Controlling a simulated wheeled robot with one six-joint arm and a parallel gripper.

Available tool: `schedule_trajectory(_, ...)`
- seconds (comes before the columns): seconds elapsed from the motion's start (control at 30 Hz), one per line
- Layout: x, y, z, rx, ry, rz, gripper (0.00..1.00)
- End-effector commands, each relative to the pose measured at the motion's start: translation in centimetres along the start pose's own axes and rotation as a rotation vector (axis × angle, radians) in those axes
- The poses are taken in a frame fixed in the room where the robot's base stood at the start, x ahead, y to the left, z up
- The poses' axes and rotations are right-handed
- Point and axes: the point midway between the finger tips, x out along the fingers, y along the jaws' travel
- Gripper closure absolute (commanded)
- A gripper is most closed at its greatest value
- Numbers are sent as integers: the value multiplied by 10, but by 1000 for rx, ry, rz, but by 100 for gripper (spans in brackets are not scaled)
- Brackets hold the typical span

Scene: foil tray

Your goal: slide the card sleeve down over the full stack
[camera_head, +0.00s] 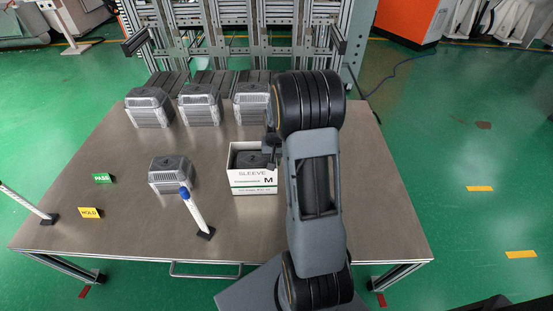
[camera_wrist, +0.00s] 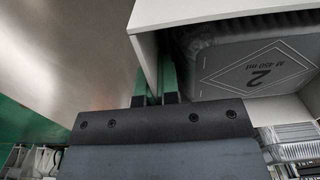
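The white card sleeve (camera_head: 253,182), marked SLEEVE and M, is upright at the middle of the table. A dark-topped stack (camera_head: 249,160) shows inside its open top. In the wrist view, the stack's grey top (camera_wrist: 252,70) bears a diamond label with a 2, and the sleeve's white wall (camera_wrist: 143,50) stands around it with a gap. My gripper (camera_wrist: 157,88) has its green fingers on either side of that wall, closed on it. In the head view, my gripper (camera_head: 270,148) is at the sleeve's right rear, partly hidden by my arm. Whether the sleeve's lower edge touches the table is unclear.
Three grey stacks (camera_head: 201,104) stand along the back, and another grey stack (camera_head: 170,174) stands left of the sleeve. A blue-tipped white post (camera_head: 196,213) stands front left of the sleeve. PASS (camera_head: 103,178) and HOLD (camera_head: 89,212) cards lie at left. The table's right side is clear.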

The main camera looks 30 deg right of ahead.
Motion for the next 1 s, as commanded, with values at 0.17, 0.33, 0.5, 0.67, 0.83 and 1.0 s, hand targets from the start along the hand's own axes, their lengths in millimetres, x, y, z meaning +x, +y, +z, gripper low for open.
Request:
schedule_trajectory(0.17, 0, 0, 0, 0, 0, 0, 100)
schedule_trajectory(0.33, 0, 0, 0, 0, 0, 0, 100)
schedule_trajectory(0.5, 2, 0, 0, 0, 0, 0, 100)
schedule_trajectory(0.67, 4, 0, 0, 0, 0, 0, 100)
schedule_trajectory(0.83, 4, 0, 0, 0, 0, 0, 100)
schedule_trajectory(1.0, 4, 0, 0, 0, 0, 0, 87)
